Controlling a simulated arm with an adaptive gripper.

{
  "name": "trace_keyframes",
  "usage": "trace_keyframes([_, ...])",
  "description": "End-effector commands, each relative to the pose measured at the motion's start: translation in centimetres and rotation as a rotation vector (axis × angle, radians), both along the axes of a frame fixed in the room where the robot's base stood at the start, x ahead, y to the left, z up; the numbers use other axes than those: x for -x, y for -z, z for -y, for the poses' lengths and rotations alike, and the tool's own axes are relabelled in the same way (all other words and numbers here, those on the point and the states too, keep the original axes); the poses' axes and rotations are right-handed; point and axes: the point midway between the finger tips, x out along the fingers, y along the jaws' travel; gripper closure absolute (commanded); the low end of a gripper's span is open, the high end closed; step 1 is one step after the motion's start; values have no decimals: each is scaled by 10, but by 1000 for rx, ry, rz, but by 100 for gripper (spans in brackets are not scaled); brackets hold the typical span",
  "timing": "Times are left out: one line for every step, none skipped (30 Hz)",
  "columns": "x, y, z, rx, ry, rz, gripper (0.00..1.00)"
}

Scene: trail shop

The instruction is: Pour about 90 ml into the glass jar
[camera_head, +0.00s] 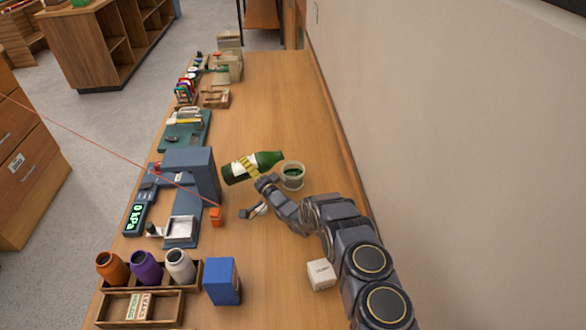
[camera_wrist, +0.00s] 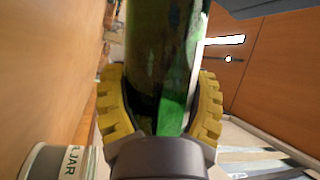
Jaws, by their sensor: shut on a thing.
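A green bottle (camera_head: 268,159) with a pale label lies nearly horizontal in my gripper (camera_head: 250,172), above the table. My gripper is shut on it; in the wrist view, yellow fingers (camera_wrist: 160,115) press both sides of the green bottle (camera_wrist: 160,50). The jar (camera_head: 292,182) stands upright on the table, just right of and below the bottle's right end. Dark green shows inside its rim. In the wrist view the jar (camera_wrist: 42,165), with a "JAR" label, is at the lower left. I cannot see a stream or the liquid level clearly.
A blue-grey press-like device (camera_head: 190,165) with a display stands left of the bottle. A small orange object (camera_head: 216,217), a blue box (camera_head: 222,281) and a white cube (camera_head: 322,274) are nearby. The wall is close on the right.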

Motion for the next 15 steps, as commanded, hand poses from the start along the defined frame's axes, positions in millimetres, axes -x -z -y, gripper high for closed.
trace_keyframes([0, 1, 0, 6, 0, -1, 70])
trace_keyframes([1, 1, 0, 8, 0, -1, 70])
trace_keyframes([1, 0, -1, 15, -1, 0, 70])
trace_keyframes([1, -1, -1, 22, -1, 1, 70])
trace_keyframes([1, -3, -1, 31, -1, 4, 70])
trace_keyframes([1, -4, -2, 45, 0, 6, 70])
trace_keyframes([0, -5, 0, 58, 1, 8, 70])
trace_keyframes([0, -5, 0, 68, 0, 9, 70])
trace_keyframes([0, -5, 0, 76, 1, 10, 70])
trace_keyframes([0, -5, 0, 77, 0, 10, 70])
trace_keyframes([0, -5, 0, 76, 0, 10, 70])
trace_keyframes([0, -4, 0, 75, 0, 10, 70])
trace_keyframes([0, -4, 0, 75, 0, 10, 70])
trace_keyframes([0, -4, 0, 75, 0, 10, 70])
trace_keyframes([0, -4, 0, 74, 0, 9, 70])
